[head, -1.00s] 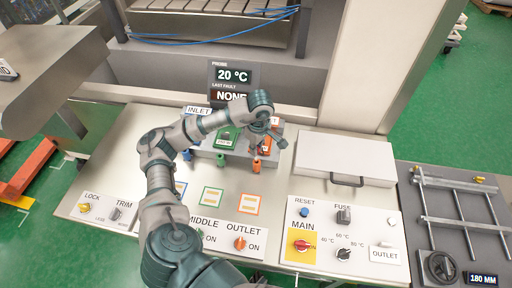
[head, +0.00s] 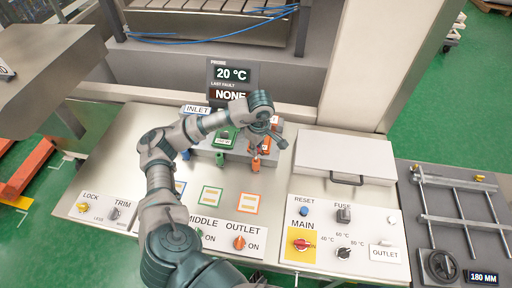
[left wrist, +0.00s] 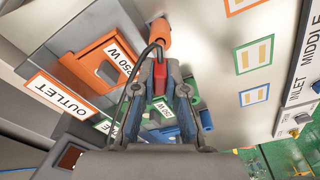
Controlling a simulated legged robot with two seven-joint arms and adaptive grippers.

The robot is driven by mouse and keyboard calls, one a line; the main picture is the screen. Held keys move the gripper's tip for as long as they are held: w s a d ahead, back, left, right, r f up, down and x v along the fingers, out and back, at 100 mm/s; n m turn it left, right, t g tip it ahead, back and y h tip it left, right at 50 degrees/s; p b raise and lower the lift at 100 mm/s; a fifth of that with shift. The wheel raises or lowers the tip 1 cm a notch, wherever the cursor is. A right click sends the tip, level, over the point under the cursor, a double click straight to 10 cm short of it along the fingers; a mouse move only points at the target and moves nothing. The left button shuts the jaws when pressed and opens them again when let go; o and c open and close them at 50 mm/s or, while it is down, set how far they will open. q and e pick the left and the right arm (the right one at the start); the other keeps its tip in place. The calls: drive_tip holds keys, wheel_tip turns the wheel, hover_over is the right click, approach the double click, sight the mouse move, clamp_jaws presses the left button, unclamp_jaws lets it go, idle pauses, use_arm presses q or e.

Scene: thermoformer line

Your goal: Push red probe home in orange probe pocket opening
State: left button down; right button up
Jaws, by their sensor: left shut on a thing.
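The red probe (left wrist: 160,76) is between the fingers of my left gripper (left wrist: 165,82) in the left wrist view, with a black cable looping off to its left. An orange cylinder (left wrist: 160,31) lies just beyond the fingertips, in line with the probe. I cannot tell whether the probe's tip is inside an opening there. The orange OUTLET block (left wrist: 96,62), marked 250 W, is left of the fingers. In the head view my left gripper (head: 266,140) is over the orange station, with the orange cylinder (head: 256,164) just below it. My right gripper is not in view.
A green block (head: 224,138) and a blue part (head: 186,155) stand left of the orange station. A closed grey lid (head: 345,152) is at right. Switch panels line the bench's front edge. Coloured squares lie on open bench between.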

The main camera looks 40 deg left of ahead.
use_arm(q)
drive_tip(key=shift+f+b, duration=1.9)
drive_tip(key=shift+f, duration=0.55)
drive_tip(key=c, duration=1.1)
unclamp_jaws()
drive_tip(key=shift+c, duration=0.2)
drive_tip(key=shift+r, duration=0.1)
drive_tip(key=r, duration=0.8)
drive_tip(key=d+r, duration=0.1)
drive_tip(key=r, duration=0.2)
drive_tip(key=shift+r, duration=0.4)
